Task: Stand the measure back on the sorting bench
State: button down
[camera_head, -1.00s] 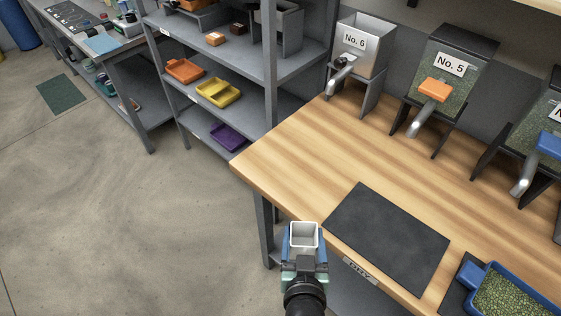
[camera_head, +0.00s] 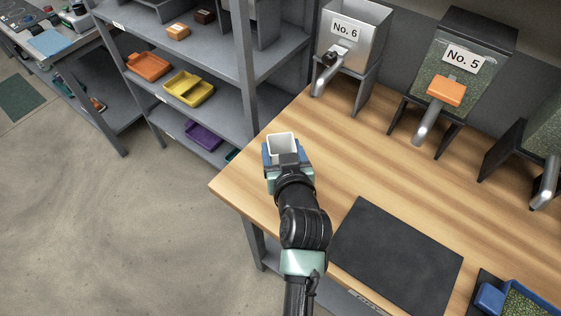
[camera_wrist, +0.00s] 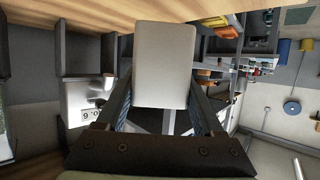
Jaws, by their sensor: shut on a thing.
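The measure is a pale, square, open-topped cup (camera_head: 282,143); it also fills the upper middle of the wrist view (camera_wrist: 165,65). My gripper (camera_head: 284,158) is shut on it, with one finger at each side in the wrist view. The cup looks upright, its open top facing up in the head view. It appears over the left end of the wooden bench (camera_head: 300,215). I cannot tell how high it is above the wood. The inside is pale with no beans visible.
A black mat (camera_head: 397,255) lies on the bench, right of my arm. Hoppers No. 6 (camera_head: 352,45) and No. 5 (camera_head: 460,75) stand along the back. A blue scoop tray (camera_head: 520,300) is at lower right. Grey shelves (camera_head: 215,105) stand left. Bare wood lies between mat and hoppers.

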jog(key=shift+s+f, duration=0.1)
jog(key=shift+f, duration=2.75)
jog(key=shift+b, duration=0.3)
jog(key=shift+f, duration=0.2)
grip_release()
jog(key=shift+r, duration=0.15)
